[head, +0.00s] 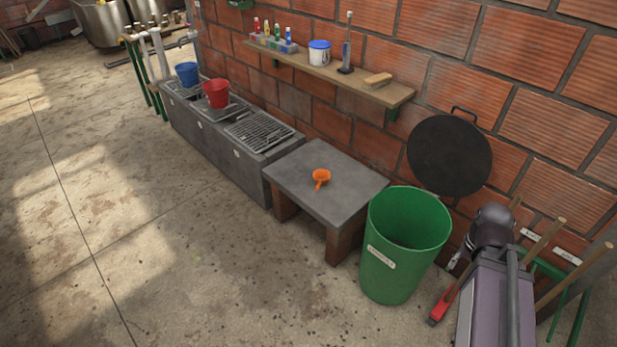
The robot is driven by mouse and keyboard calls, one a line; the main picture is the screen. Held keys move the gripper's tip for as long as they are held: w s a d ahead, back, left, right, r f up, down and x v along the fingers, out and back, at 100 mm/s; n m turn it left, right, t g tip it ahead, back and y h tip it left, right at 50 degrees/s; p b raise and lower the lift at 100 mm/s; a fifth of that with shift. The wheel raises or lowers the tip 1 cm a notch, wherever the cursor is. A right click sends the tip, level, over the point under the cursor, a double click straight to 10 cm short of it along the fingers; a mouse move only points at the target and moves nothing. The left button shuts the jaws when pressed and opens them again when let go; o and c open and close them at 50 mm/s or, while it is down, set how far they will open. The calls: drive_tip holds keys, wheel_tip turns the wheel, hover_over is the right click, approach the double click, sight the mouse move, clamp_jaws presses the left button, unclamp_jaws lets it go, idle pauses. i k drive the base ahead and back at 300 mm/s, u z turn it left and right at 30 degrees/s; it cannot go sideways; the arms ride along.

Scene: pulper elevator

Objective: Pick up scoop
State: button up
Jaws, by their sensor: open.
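The orange scoop (321,178) lies on the grey slab top of a low table (345,208) with brick legs. Its round bowl is toward the back and its short handle points toward the front of the slab. My gripper (456,264) is small and partly hidden at the end of my arm on the right, beside the green bin. It is open and well apart from the scoop, with the bin between them. Nothing shows between its fingers.
The green bin (392,267) stands right of the table. A wooden shelf (398,94) hangs above. Grated basins with a red bucket (216,94) and blue bucket (187,74) stand left. A round black lid (449,156) hangs behind. Floor in front is clear.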

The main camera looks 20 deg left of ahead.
sight(321, 176)
drive_tip(key=u, duration=0.35)
drive_tip(key=i, duration=0.65)
drive_tip(key=u, duration=0.9)
drive_tip(key=i, duration=0.7)
drive_tip(key=u, duration=0.35)
